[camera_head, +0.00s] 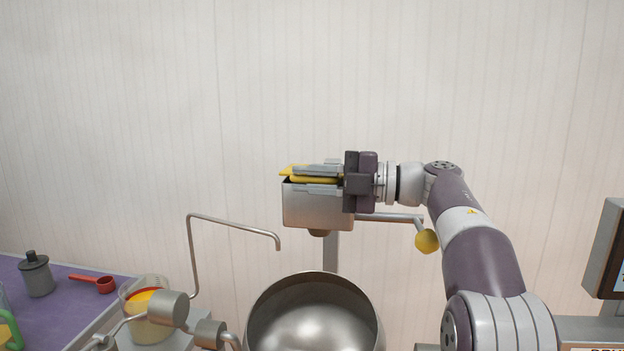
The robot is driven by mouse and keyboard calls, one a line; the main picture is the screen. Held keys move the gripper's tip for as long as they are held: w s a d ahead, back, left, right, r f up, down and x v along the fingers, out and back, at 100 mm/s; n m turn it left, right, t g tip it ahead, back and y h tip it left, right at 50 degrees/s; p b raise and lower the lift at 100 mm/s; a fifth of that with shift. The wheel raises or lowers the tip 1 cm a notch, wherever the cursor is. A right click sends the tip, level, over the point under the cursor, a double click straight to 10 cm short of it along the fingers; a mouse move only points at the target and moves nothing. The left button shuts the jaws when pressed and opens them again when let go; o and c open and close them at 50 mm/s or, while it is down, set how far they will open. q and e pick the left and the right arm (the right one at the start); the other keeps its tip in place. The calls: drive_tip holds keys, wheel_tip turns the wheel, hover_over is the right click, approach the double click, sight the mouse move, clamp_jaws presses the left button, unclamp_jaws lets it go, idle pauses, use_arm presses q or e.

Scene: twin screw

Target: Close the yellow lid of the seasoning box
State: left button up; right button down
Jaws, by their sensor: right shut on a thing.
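The seasoning box (315,207) is a metal box on a post above the pot, near the middle of the head view. Its yellow lid (293,170) shows at the box's top, partly hidden by my gripper's fingers. My right gripper (318,175) comes in from the right, its fingers lying across the top of the box. It is shut on the yellow lid. Whether the lid sits flush on the box cannot be told. My left gripper is not in view.
A round metal pot (314,315) stands below the box. A bent metal pipe (232,222) rises to its left. A yellow ball knob (427,241) on a bar is under my right arm. A purple table (62,305) with a grey jar (37,274) and a red scoop (100,284) is at left.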

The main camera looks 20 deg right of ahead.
idle(0.3)
drive_tip(key=c, duration=1.2)
unclamp_jaws()
drive_tip(key=shift+a, duration=0.1)
drive_tip(key=shift+o, duration=0.4)
drive_tip(key=shift+w+a, duration=0.1)
drive_tip(key=shift+a, duration=0.05)
drive_tip(key=v, duration=1.2)
drive_tip(key=shift+d, duration=0.35)
